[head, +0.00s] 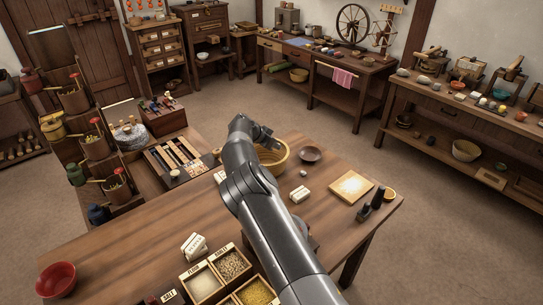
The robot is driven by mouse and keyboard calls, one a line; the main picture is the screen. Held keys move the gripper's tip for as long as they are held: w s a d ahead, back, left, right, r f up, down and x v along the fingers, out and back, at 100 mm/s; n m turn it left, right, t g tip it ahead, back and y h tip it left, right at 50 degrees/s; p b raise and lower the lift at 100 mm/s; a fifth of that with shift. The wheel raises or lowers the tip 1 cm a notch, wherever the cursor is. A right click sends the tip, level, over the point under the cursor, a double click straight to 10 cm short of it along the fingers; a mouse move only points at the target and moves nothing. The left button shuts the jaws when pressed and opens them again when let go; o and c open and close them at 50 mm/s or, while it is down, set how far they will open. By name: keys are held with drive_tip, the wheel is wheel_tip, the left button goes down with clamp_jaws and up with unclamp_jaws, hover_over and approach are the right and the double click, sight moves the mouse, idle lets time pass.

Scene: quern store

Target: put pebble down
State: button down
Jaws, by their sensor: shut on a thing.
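My gripper (272,143) is at the end of my grey arm, over or just in front of a round yellow-tan bowl (284,162) on the near wooden table (150,239). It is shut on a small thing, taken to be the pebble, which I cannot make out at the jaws. The arm and gripper hide part of the bowl and whatever is inside it. A small pale lump (304,173) lies on the table right of the bowl; I cannot tell what it is.
Labelled grain boxes (233,264) and a red bowl (56,280) are in front. The table's left middle is clear.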

drive_tip(key=shift+f, duration=3.15)
drive_tip(key=shift+f, duration=0.65)
drive_tip(key=c, duration=1.3)
unclamp_jaws()
drive_tip(key=shift+d+f, duration=0.15)
drive_tip(key=shift+d, duration=0.05)
